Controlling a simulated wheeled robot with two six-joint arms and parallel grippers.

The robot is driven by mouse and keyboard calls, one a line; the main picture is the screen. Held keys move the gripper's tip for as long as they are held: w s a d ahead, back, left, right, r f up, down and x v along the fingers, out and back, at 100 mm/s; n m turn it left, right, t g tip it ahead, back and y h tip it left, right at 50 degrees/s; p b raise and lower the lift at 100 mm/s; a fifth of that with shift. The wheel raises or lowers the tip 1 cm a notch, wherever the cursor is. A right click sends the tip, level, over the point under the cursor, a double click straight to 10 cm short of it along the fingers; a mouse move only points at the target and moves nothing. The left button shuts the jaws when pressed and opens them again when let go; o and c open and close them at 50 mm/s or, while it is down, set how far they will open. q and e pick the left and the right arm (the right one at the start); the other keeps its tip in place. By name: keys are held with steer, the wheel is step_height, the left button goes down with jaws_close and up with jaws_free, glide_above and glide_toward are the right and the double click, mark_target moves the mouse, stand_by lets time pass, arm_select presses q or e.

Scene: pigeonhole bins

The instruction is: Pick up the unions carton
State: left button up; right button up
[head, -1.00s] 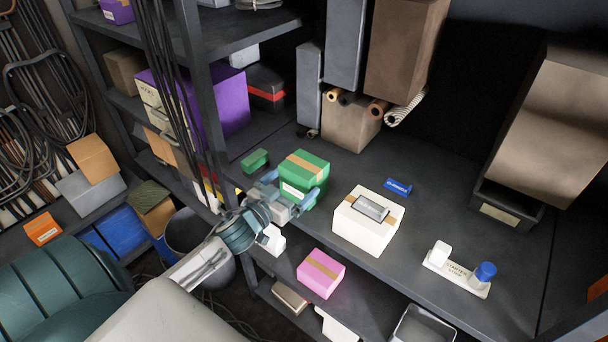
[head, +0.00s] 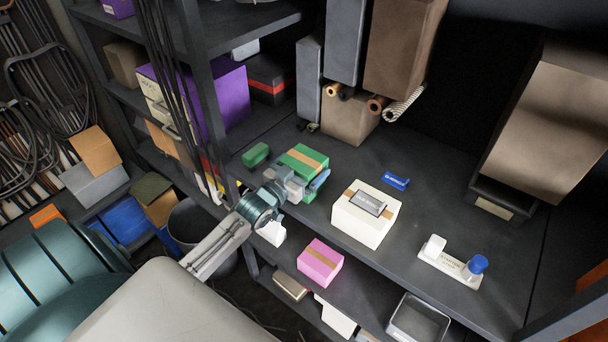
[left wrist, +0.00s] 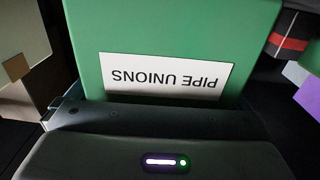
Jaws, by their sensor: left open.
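The unions carton (head: 304,157) is a green box with a tan tape strip, standing on the dark shelf. In the left wrist view the carton (left wrist: 170,30) fills the upper middle, its white label reading PIPE UNIONS upside down. My left gripper (head: 303,180) is open at the carton's near face and hides much of that face in the head view. One finger shows by the carton's right side; whether the fingers touch it I cannot tell. My right gripper is in neither view.
A white carton (head: 350,222) with a grey item on top stands to the right. A small green block (head: 256,155) lies left of the unions carton. A blue item (head: 396,182) lies behind the white carton.

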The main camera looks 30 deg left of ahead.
arm_select(q)
steer(key=shift+s+r, duration=0.1)
steer(key=shift+c, duration=0.7)
steer(key=c, duration=0.8)
steer(key=shift+o, duration=0.2)
